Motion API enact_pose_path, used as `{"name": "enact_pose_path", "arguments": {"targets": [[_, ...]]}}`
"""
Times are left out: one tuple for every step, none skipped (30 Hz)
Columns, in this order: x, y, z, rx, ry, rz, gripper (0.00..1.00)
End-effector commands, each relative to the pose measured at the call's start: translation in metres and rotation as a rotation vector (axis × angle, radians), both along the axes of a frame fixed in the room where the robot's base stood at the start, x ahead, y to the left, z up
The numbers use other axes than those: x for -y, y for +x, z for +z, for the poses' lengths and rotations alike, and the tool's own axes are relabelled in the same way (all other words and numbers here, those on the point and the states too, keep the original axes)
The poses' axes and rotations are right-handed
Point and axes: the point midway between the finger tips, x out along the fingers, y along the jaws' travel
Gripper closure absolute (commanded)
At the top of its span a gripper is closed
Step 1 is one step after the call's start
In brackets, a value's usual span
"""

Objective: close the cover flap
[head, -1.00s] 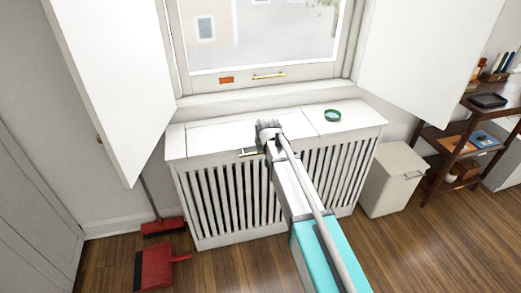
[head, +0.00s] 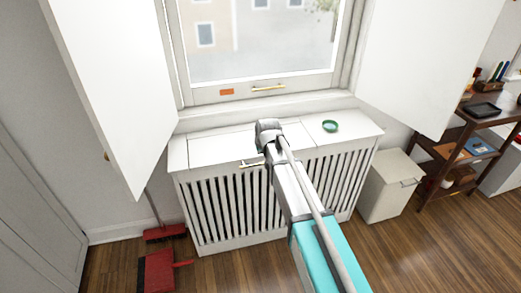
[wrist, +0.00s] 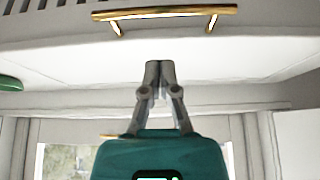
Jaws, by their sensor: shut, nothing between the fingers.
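The cover flap (head: 222,145) is a white panel in the top of the white radiator cover, outlined by thin seams. In the head view it looks about level with the top around it; I cannot tell whether a small gap remains. Its brass bar handle (head: 252,163) is at the front edge, and the wrist view shows this handle (wrist: 165,13) near the top of the picture. My gripper (wrist: 158,66) is shut and empty, over the white top, apart from the handle in the picture. In the head view my own arm hides its fingertips and part of the flap.
A green dish (head: 330,126) sits on the right of the cover top. White shutters (head: 105,90) stand open on both sides of the window. A white bin (head: 390,183) and dark shelf (head: 470,150) are at right. A red dustpan (head: 157,270) and brush (head: 165,232) are at left.

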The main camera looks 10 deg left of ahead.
Motion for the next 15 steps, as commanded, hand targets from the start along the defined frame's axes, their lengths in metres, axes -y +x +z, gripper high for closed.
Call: {"name": "enact_pose_path", "arguments": {"targets": [[0.002, -0.004, 0.009, 0.000, 0.000, 0.000, 1.00], [0.002, -0.006, 0.012, 0.000, 0.000, 0.000, 1.00], [0.003, -0.008, 0.015, 0.000, 0.000, 0.000, 1.00], [0.004, -0.009, 0.018, 0.000, 0.000, 0.000, 1.00], [0.005, -0.011, 0.020, 0.000, 0.000, 0.000, 1.00], [0.006, -0.013, 0.024, 0.000, 0.000, 0.000, 1.00], [0.006, -0.015, 0.026, 0.000, 0.000, 0.000, 1.00], [0.007, -0.016, 0.029, 0.000, 0.000, 0.000, 1.00], [0.008, -0.018, 0.032, 0.000, 0.000, 0.000, 1.00], [0.009, -0.020, 0.035, 0.000, 0.000, 0.000, 1.00], [0.009, -0.021, 0.037, 0.000, 0.000, 0.000, 1.00], [0.010, -0.023, 0.041, 0.000, 0.000, 0.000, 1.00], [0.011, -0.025, 0.043, 0.000, 0.000, -0.001, 1.00], [0.012, -0.027, 0.045, 0.000, 0.000, -0.001, 1.00], [0.012, -0.028, 0.048, 0.000, 0.000, -0.001, 1.00]]}}
